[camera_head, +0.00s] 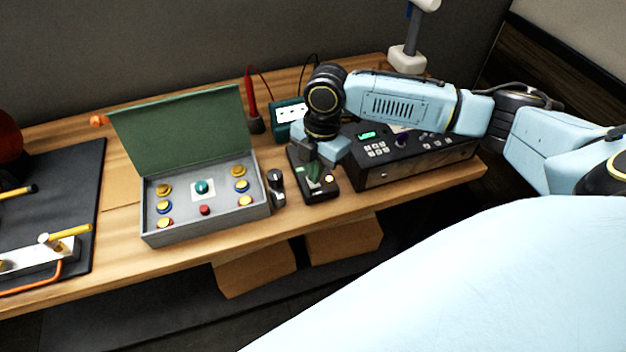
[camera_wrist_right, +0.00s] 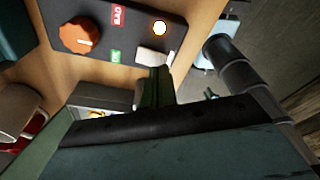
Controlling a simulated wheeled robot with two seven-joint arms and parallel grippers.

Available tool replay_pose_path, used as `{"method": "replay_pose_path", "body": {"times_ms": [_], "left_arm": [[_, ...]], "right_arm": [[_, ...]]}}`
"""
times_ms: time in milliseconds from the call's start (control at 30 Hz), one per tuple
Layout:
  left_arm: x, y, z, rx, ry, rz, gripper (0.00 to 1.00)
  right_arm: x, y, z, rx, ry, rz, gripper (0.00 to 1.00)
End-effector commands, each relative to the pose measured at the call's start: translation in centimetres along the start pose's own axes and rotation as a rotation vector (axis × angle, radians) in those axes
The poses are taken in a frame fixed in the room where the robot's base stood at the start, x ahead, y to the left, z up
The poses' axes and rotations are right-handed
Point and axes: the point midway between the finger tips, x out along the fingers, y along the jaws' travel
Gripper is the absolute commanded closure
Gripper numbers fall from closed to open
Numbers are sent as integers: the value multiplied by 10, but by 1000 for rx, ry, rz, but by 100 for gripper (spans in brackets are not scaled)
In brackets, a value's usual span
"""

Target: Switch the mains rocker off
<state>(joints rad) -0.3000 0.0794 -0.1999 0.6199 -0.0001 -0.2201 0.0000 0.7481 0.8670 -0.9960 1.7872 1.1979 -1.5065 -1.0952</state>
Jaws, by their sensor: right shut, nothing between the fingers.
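A small black control box (camera_head: 322,195) stands on the bench between the grey case and the larger black unit. The right wrist view shows its dark panel (camera_wrist_right: 122,33) with an orange knob, a red label, a green label, a lit white lamp (camera_wrist_right: 159,27) and a pale rocker (camera_wrist_right: 152,56). My right gripper (camera_head: 314,178) points down over this box. In the right wrist view its dark green fingers (camera_wrist_right: 158,78) are shut and empty, with the tips right at the rocker's edge. I cannot tell whether they touch it. The rocker's tilt is unclear. My left gripper is out of view.
An open grey case (camera_head: 203,223) with coloured buttons stands left of the box. A larger black unit (camera_head: 425,165) with a green display stands close on the right. A dark mat (camera_head: 70,190) lies far left.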

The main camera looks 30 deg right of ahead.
Motion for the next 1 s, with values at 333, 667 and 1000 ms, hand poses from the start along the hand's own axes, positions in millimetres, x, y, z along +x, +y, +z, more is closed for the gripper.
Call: {"method": "replay_pose_path", "body": {"times_ms": [333,667,1000], "left_arm": [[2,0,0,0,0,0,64],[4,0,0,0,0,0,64],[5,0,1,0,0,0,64]], "right_arm": [[6,0,1,0,0,0,100],[11,0,1,0,0,-1,100],[16,0,2,0,0,-1,100]]}}
